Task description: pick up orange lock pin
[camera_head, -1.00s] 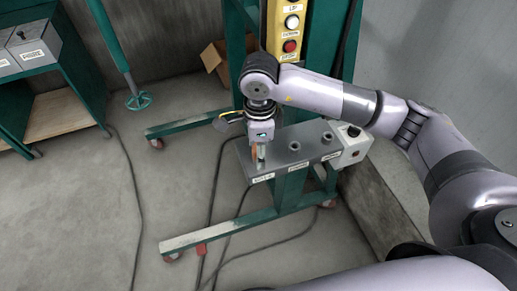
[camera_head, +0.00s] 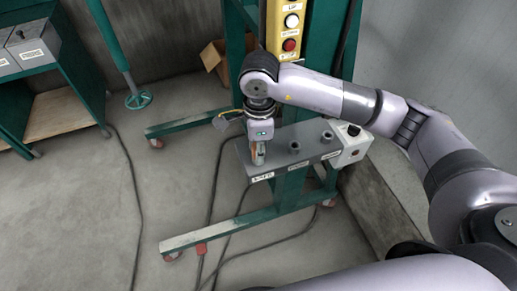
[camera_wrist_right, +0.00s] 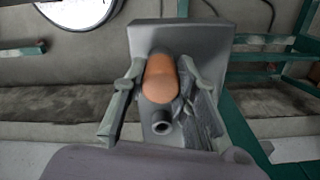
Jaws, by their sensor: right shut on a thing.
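The orange lock pin (camera_wrist_right: 161,80) sits between the two fingers of my right gripper (camera_wrist_right: 160,95) in the right wrist view, and the fingers are shut on it. In the head view my right gripper (camera_head: 258,155) points down at the left end of the grey holder plate (camera_head: 285,142). A small orange part of the pin (camera_head: 260,149) shows between the fingers there. The lower end of the pin is partly hidden by the gripper, so I cannot tell whether it is clear of the plate. My left gripper is not in view.
Two empty round sockets (camera_head: 326,137) stand on the plate to the right. The green wheeled frame (camera_head: 285,196) stands below. A yellow button panel (camera_head: 291,30) rises behind my arm. Cables lie on the floor.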

